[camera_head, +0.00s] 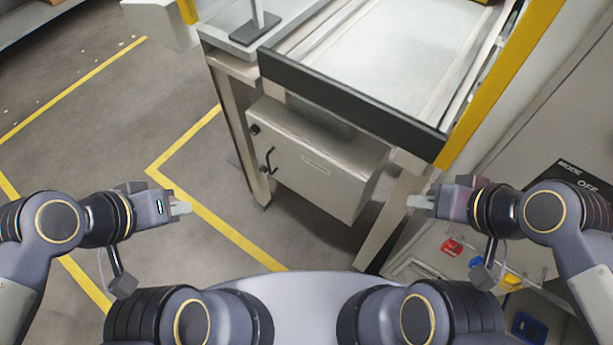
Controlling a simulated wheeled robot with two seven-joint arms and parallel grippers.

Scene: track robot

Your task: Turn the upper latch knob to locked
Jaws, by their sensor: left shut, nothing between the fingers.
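A light grey cabinet (325,175) hangs under the workbench. The upper latch knob (254,129) is a small dark knob at the upper left of its front door. A lower knob (264,169) sits below it, beside a dark curved handle (271,158). The knobs are too small to tell which way they are turned. My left gripper (184,208) is shut and empty, apart from the cabinet, to the left of and below the upper knob in the picture. My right gripper (416,202) looks shut and empty, to the right of the cabinet.
The workbench (340,98) has a dark front edge and a yellow post (500,85) at right. Its legs (240,140) flank the cabinet. A panel marked MODE and OFF (580,180) and hanging coloured padlocks (452,247) are at right. The floor at left is open, with yellow lines.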

